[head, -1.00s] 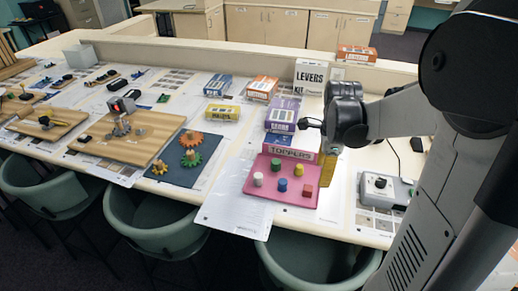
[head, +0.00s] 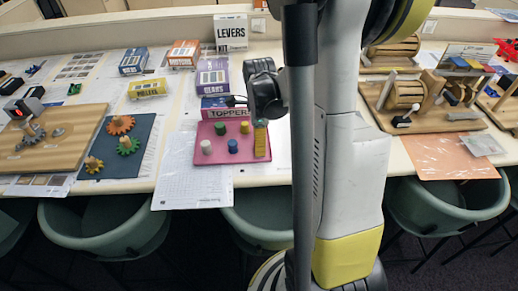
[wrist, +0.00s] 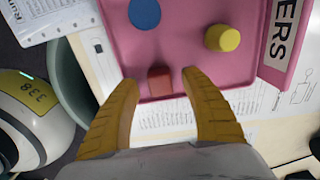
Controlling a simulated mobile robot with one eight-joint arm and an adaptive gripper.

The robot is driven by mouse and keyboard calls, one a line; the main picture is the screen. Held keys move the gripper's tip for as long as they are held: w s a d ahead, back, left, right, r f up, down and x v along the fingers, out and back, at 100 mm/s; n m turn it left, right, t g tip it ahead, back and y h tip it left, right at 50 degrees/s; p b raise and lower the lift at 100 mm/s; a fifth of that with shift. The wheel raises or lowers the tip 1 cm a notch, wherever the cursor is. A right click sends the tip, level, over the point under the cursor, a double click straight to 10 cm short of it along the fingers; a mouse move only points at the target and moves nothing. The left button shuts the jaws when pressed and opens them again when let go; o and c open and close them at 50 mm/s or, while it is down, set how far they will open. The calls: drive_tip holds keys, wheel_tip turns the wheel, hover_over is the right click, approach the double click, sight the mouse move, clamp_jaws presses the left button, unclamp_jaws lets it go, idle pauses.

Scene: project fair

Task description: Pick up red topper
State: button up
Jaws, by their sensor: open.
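The red topper (wrist: 160,79) is a small red block on the pink tray (wrist: 185,15), close to the tray's edge. In the wrist view it lies between the tips of my gripper (wrist: 160,84), which is open with one yellow finger on each side. I cannot tell whether either finger touches it. In the head view my gripper (head: 261,138) is over the right end of the pink tray (head: 219,158) and the red topper is hidden. The blue topper (wrist: 145,13) and yellow topper (wrist: 222,38) stand farther in on the tray.
White (head: 206,147) and green (head: 220,128) toppers also stand on the tray. The TOPPERS box (head: 221,112) is against its back edge. Paper sheets (head: 195,184) lie beside it. Green chairs (head: 258,215) line the table front.

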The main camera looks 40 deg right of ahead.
drive_tip(key=shift+f, duration=0.7)
drive_tip(key=c, duration=1)
drive_tip(key=shift+r, duration=0.1)
